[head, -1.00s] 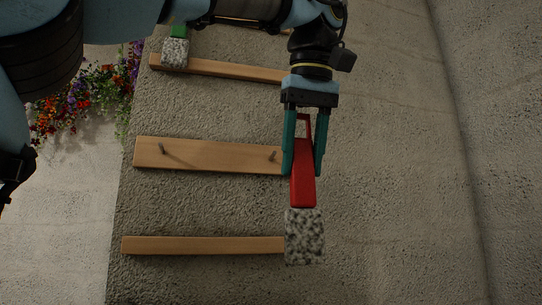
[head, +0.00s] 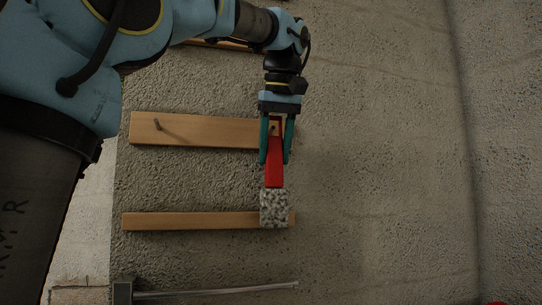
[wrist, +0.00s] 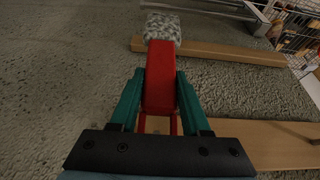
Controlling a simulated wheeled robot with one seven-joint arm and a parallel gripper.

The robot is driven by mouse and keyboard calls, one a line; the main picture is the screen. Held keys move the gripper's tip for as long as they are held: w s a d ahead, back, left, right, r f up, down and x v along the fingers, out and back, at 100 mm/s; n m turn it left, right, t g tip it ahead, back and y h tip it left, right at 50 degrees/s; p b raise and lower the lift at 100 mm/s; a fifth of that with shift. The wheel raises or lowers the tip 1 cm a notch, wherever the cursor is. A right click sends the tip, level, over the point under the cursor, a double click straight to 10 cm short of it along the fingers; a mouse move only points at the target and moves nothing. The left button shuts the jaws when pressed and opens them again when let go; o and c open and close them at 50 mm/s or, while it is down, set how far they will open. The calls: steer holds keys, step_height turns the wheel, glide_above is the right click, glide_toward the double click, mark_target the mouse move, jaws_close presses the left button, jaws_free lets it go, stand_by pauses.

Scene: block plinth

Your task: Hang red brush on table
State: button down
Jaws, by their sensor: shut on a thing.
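The red brush (head: 274,177) has a tapered red handle with an open loop at its upper end and a speckled grey head (head: 275,208) at its lower end. My gripper (head: 275,160) is shut on the handle, with a green finger on each side. The brush hangs head down in front of a wooden board (head: 210,131) with two pegs. The loop overlaps the right peg (head: 274,128) in the head view; I cannot tell whether the peg is through it. The left peg (head: 158,125) is bare. The wrist view also shows the red handle (wrist: 160,80) between the fingers.
A plain wooden strip (head: 190,221) runs below the board, partly behind the brush head. A metal bar (head: 215,291) lies at the bottom. A wire basket (wrist: 297,22) with items shows in the wrist view. The rough grey surface to the right is clear.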

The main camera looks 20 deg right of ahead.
mark_target(271, 161)
steer(key=w, duration=0.2)
steer(key=w+p, duration=0.1)
steer(key=shift+d+f, duration=0.25)
steer(key=shift+f, duration=0.3)
steer(key=shift+f, duration=0.2)
steer(key=shift+c, duration=1.8)
jaws_free()
steer(key=shift+f+b, duration=0.15)
steer(key=shift+b, duration=0.35)
